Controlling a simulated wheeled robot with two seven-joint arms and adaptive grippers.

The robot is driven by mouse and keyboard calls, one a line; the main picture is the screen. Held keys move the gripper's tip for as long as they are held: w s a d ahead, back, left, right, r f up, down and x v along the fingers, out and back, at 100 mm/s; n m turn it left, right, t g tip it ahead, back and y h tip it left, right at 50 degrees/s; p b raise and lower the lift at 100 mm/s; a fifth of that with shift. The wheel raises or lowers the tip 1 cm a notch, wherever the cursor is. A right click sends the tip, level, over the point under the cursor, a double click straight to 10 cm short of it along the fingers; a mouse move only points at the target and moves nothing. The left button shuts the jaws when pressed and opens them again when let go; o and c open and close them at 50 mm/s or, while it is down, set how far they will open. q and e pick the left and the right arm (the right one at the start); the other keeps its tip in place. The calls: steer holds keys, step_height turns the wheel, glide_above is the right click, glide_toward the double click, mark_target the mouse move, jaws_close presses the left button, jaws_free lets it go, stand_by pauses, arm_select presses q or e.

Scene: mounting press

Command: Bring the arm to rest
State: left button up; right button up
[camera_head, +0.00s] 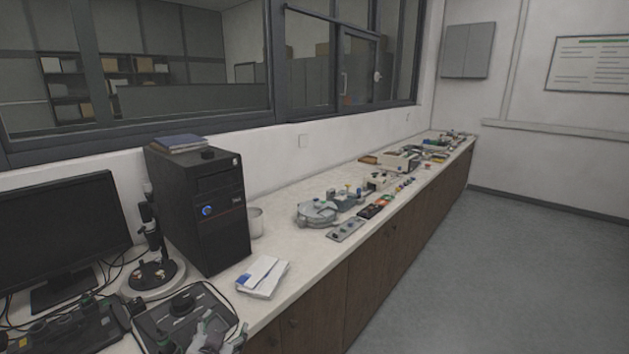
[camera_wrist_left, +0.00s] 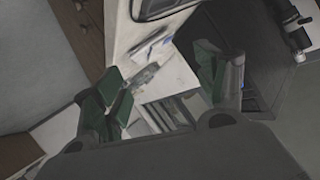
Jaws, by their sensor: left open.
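My left gripper (camera_head: 212,335) shows at the bottom edge of the head view, low and left of centre, in front of the bench's near end. Only its grey fingers with green parts show there. In the left wrist view my left gripper (camera_wrist_left: 162,85) has its two green-padded fingers spread wide apart. Nothing is held between them. Beyond them lie the pale bench surface and some papers. My right gripper is not in either view.
A black tower unit (camera_head: 205,215), a microscope-like stand (camera_head: 152,265), a monitor (camera_head: 62,235) and a white-and-blue packet (camera_head: 263,277) crowd the near bench. A round grey device (camera_head: 317,212) sits further along. The floor (camera_head: 500,270) at right is clear.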

arm_select(q)
steer(key=s+f+n+g+h, duration=0.1)
steer(key=s+f+g, duration=0.5)
steer(key=s, duration=0.4)
steer(key=s+f+n+g, duration=0.1)
steer(key=s+f+g, duration=0.3)
steer(key=s+f, duration=0.5)
steer(key=s+a+f+g, duration=0.1)
steer(key=s+f, duration=0.1)
steer(key=f, duration=1.4)
steer(key=s+a+f, duration=0.1)
steer(key=f, duration=1.5)
steer(key=s+a+f, duration=0.3)
steer(key=s+f, duration=0.6)
steer(key=s, duration=0.1)
steer(key=s+a+f+m+g, duration=0.1)
steer(key=s+a+f, duration=0.3)
steer(key=s+f, duration=0.6)
steer(key=shift+s+f, duration=0.2)
steer(key=shift+s, duration=0.45)
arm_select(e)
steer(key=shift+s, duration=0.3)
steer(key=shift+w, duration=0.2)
